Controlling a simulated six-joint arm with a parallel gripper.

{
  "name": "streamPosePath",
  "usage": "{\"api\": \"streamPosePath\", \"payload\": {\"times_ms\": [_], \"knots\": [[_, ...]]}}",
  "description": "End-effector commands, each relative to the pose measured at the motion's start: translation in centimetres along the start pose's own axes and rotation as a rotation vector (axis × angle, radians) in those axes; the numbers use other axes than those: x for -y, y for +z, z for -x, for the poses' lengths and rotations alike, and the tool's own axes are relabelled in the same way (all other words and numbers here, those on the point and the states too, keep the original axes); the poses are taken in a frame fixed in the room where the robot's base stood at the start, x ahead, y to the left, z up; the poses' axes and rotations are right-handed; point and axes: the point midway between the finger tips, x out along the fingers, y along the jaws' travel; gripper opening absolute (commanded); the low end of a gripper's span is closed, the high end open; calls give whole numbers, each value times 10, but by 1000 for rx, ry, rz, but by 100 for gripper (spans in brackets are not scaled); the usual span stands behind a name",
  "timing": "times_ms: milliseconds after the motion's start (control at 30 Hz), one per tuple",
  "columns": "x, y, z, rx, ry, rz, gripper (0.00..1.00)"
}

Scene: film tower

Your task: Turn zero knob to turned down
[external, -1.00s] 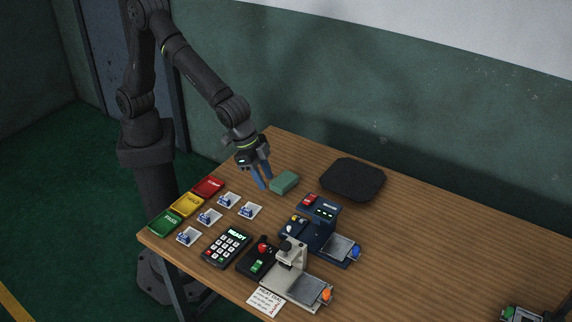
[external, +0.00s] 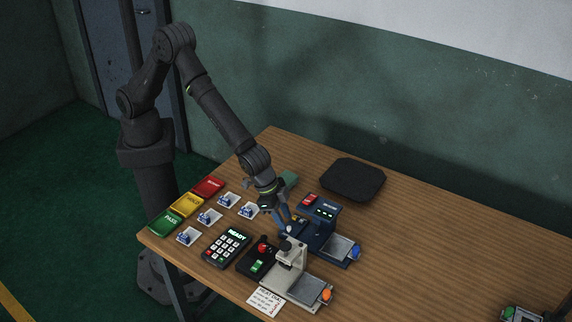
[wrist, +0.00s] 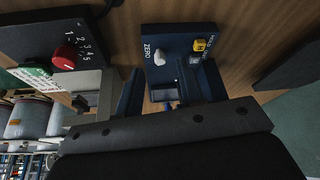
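The zero knob (wrist: 160,58) is a small white knob beside the printed word ZERO on a dark blue panel (wrist: 178,35) in the wrist view. It looks tilted toward the label, but its exact setting is unclear. A yellow switch (wrist: 200,45) sits to its right on the same panel. My gripper (wrist: 174,68) is open and empty, its two blue fingers spread on either side of the panel's near part. In the external view my gripper (external: 285,220) is low over the blue device (external: 323,220), close to its small knob panel. The fingers partly hide that panel.
A beige device (external: 291,258) with a black panel and red knob (wrist: 64,58) stands close by. A keypad (external: 227,248), several white tiles with blue parts, and coloured PASS, HOLD and red trays (external: 207,188) lie left. A green block (external: 290,179) and black pad (external: 352,179) lie behind.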

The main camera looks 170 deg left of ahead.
Motion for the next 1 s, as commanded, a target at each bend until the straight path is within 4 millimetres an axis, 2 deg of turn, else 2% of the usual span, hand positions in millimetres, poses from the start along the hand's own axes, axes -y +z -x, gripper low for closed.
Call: {"api": "streamPosePath", "payload": {"times_ms": [200, 567, 733, 767, 1000], "knots": [[0, 0, -21, 1, 0, 0, 35], [0, 0, -25, -1, 1, 0, 35], [0, 0, -25, 0, 1, 0, 4], [0, 0, -25, 0, 1, 0, 0], [-1, 0, -24, 0, -3, 7, 0]]}}
